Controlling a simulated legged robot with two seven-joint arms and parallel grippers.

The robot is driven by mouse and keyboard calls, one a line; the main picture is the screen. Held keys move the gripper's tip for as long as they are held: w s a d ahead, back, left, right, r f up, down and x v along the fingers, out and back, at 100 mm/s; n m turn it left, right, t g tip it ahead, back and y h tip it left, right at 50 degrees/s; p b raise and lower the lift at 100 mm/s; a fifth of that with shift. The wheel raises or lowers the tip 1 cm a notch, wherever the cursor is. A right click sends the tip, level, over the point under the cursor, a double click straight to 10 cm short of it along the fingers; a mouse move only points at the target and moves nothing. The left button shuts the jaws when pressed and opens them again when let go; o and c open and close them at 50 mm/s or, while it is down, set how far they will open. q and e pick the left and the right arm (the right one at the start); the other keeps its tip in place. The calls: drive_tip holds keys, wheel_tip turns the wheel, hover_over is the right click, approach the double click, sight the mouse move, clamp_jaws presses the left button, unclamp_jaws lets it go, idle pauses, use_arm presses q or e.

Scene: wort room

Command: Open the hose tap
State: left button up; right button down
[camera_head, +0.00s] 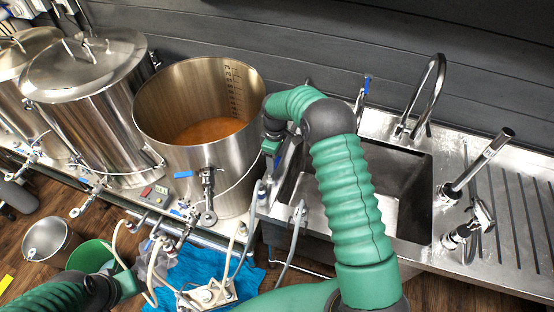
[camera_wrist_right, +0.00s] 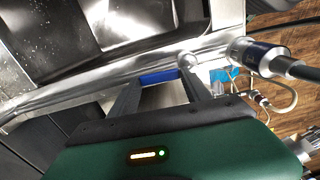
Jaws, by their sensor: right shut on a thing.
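The hose tap's blue handle (camera_wrist_right: 160,76) lies between the two fingers of my right gripper (camera_wrist_right: 162,90) in the right wrist view, beside a round metal fitting (camera_wrist_right: 188,60). The right gripper is shut on this handle. In the head view my right gripper (camera_head: 272,147) points down at the left front edge of the sink, and its own wrist and arm partly hide the tap. My left gripper (camera_head: 130,283) is at the lower left, near the hoses; its fingers are too unclear to tell if they are open.
An open steel kettle (camera_head: 150,125) with brown liquid stands left of the sink (camera_head: 415,205). A lidded kettle (camera_head: 85,110) is farther left. Hoses and a pump (camera_head: 210,293) sit low in front, over a blue cloth (camera_head: 195,262). A metal bucket (camera_head: 48,240) stands on the floor.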

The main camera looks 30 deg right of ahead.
drive_tip(key=shift+w+r+n, duration=0.1)
drive_tip(key=shift+n, duration=0.4)
drive_tip(key=c, duration=0.8)
unclamp_jaws()
drive_tip(key=o, duration=0.3)
drive_tip(key=shift+r, duration=0.25)
wheel_tip(320, 180, up, 16)
drive_tip(key=shift+d+r+b, duration=0.1)
drive_tip(key=shift+b, duration=0.75)
